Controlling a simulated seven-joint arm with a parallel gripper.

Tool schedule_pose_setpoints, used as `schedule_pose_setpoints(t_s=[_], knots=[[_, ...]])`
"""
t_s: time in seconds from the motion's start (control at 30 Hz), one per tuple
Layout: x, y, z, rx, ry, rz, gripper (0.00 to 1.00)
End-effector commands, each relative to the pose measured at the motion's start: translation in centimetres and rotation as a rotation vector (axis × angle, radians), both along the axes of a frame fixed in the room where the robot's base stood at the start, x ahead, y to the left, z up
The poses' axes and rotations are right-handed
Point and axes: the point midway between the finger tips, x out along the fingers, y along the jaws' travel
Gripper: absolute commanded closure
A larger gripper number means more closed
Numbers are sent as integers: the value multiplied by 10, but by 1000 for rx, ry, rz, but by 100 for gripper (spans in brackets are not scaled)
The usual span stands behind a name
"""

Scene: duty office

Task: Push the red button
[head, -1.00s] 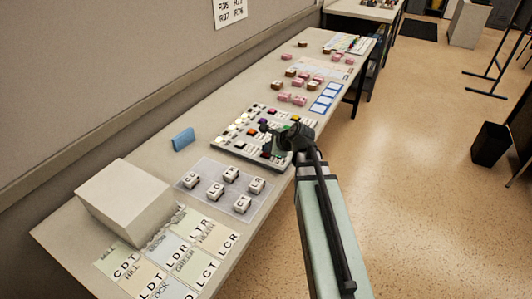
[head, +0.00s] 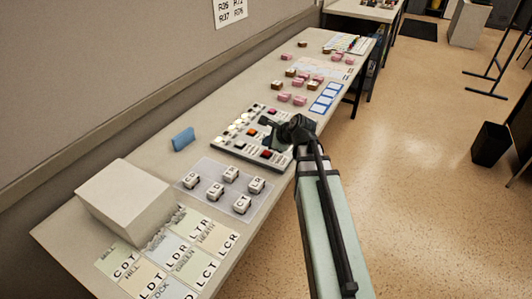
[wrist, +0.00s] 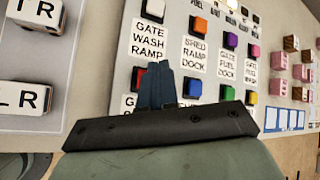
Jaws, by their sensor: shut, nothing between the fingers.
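The button panel (head: 226,147) lies on the long table and carries several coloured buttons. A red button (head: 267,154) shows at its near right part in the head view. In the wrist view a red button (wrist: 139,78) is just left of my gripper's fingers and partly hidden by them. My gripper (head: 268,126) is over the panel's right part; in the wrist view its blue-grey fingers (wrist: 162,72) are shut with nothing between them. I cannot tell whether the fingertips touch anything.
Orange (wrist: 198,25), blue (wrist: 193,87) and green (wrist: 226,92) buttons stand right of the fingers. A tray of lettered blocks (head: 252,207) lies in front of the panel. Pink blocks (head: 299,100) lie farther along the table.

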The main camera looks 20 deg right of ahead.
Motion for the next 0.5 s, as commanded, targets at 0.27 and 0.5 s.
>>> schedule_pose_setpoints(t_s=[0.27, 0.5], knots=[[0, 0, 23, 1, -1, 0, 100], [0, 0, 38, -1, -1, 0, 100]])
